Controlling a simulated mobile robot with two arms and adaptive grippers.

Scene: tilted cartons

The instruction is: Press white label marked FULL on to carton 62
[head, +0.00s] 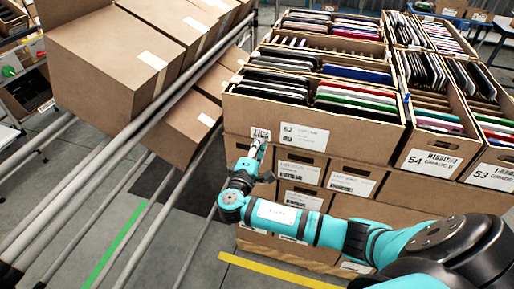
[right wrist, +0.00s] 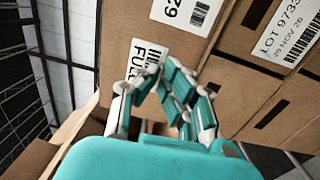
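Carton 62 (head: 345,143) is the brown top carton at the front left of the stack, full of upright thin items. Its printed 62 label (head: 305,137) also shows in the right wrist view (right wrist: 187,12). The white FULL label (head: 260,134) stands at the left of the carton's front, roughly parallel to it; in the right wrist view the FULL label (right wrist: 148,62) is partly behind the fingers. My right gripper (head: 257,148) is at its lower edge, fingertips together on it. Whether the label touches the carton is unclear. My left gripper is out of view.
More labelled cartons, including 54 (head: 432,162) and 53 (head: 492,176), stand to the right and below. A sloped rail rack (head: 150,128) with closed cartons (head: 120,60) is close on the left. The floor in front has a yellow line (head: 275,272).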

